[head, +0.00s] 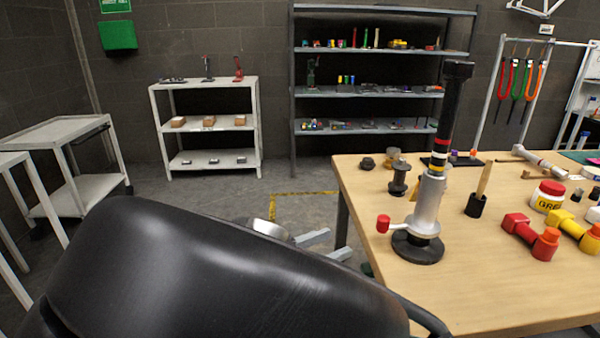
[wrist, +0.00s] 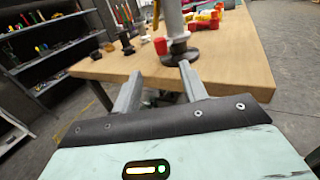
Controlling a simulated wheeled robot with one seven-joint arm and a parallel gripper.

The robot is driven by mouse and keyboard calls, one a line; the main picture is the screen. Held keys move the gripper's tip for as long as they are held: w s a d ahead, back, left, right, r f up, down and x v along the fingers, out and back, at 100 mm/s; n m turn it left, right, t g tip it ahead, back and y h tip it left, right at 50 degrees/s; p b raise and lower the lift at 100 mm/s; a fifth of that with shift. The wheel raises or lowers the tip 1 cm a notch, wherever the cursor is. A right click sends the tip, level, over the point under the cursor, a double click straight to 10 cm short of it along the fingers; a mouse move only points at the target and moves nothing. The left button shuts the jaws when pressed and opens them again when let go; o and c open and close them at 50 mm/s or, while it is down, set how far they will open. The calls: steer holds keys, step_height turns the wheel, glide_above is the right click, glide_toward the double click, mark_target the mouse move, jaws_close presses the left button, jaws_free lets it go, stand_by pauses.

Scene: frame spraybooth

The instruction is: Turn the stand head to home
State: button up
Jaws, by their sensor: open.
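The stand (head: 428,205) is upright on the near left part of the wooden table. It has a round black base, a silver lower column with a red knob (head: 383,223) pointing left, and a dark upper post with coloured bands. Its dark head (head: 458,70) sits at the top in the head view. In the wrist view the stand column (wrist: 174,20) shows beyond the fingers, its top cut off. My gripper (wrist: 160,84) is open and empty, off the table's edge and apart from the stand. In the head view its fingers (head: 326,246) show left of the table, partly behind my dark arm.
The table (head: 480,290) also holds a brush-like tool in a dark cup (head: 478,195), a white tub with a red lid (head: 548,196), and red (head: 530,235) and yellow (head: 575,228) pieces right of the stand. Small dark fittings (head: 398,180) stand behind it.

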mark_target(379, 225)
steer(key=x, duration=1.3)
steer(key=shift+w+d, duration=0.1)
steer(key=shift+d, duration=0.25)
jaws_close()
steer(key=shift+f, duration=0.1)
